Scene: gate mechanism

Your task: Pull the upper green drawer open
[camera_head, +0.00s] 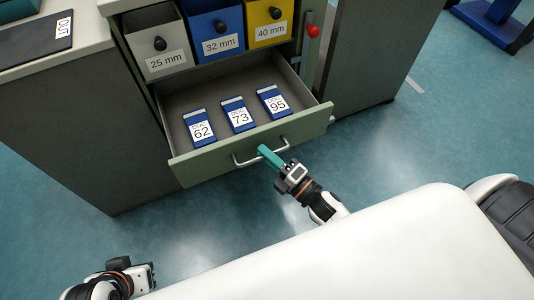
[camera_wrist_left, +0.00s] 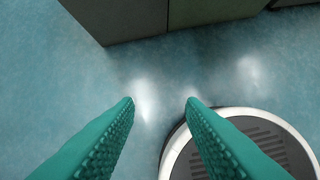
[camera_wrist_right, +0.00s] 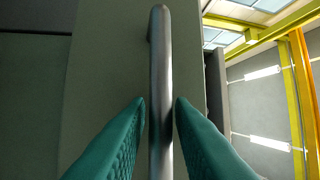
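The upper green drawer (camera_head: 215,165) stands pulled well out of the cabinet. Inside lie three blue boxes marked 62 (camera_head: 200,128), 73 (camera_head: 238,115) and 95 (camera_head: 272,101). A metal bar handle (camera_head: 245,161) runs along its front and also shows in the right wrist view (camera_wrist_right: 161,60).
Above the drawer are a grey bin (camera_head: 157,43), a blue bin (camera_head: 214,33) and a yellow bin (camera_head: 268,22). A red knob (camera_head: 313,31) sits to their right. A dark OUT mat (camera_head: 35,42) lies on the left worktop. The floor before the drawer is clear.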

